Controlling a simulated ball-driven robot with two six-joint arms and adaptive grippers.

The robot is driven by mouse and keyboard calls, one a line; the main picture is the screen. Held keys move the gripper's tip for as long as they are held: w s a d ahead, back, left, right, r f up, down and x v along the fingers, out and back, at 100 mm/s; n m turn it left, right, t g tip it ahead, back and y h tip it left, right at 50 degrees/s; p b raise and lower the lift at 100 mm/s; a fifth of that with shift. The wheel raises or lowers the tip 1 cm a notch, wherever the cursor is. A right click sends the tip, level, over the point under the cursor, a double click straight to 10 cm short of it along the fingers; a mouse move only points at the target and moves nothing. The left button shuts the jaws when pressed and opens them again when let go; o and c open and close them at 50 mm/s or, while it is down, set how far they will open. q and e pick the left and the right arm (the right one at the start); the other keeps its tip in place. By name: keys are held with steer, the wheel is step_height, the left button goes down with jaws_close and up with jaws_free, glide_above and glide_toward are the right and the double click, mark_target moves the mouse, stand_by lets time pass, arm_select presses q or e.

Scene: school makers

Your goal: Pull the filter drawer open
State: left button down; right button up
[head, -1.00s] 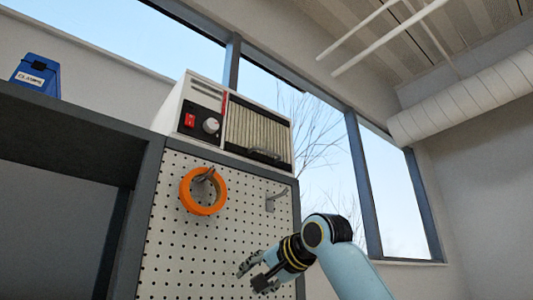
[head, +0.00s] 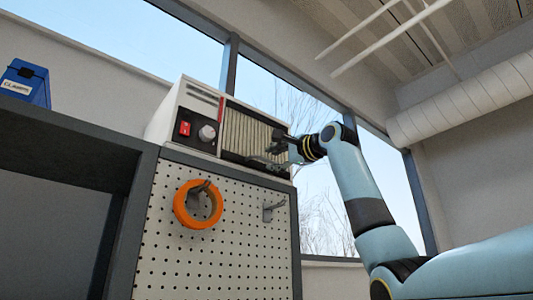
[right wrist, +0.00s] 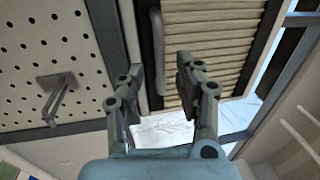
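The filter drawer (head: 240,131) is the pleated beige front of a white box unit (head: 166,112) on top of the pegboard cabinet. It looks shut, its front flush with the unit. Its dark bar handle (right wrist: 158,48) shows in the right wrist view, with the pleats (right wrist: 215,50) beside it. My right gripper (head: 272,149) is at the lower right of the drawer front and hides part of it. In the right wrist view my right gripper (right wrist: 159,68) is open, with the handle between its fingers in the picture; contact cannot be told. My left gripper is out of view.
The unit has a red switch (head: 185,128) and a pale knob (head: 207,132). Below, an orange tape roll (head: 178,211) and an empty hook (head: 272,209) hang on the pegboard (head: 225,255). A blue clamps box (head: 38,92) stands on the left shelf.

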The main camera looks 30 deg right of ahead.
mark_target(268, 160)
steer(key=p+x, duration=0.1)
steer(key=x, duration=0.3)
steer(key=shift+p, duration=0.3)
jaws_close()
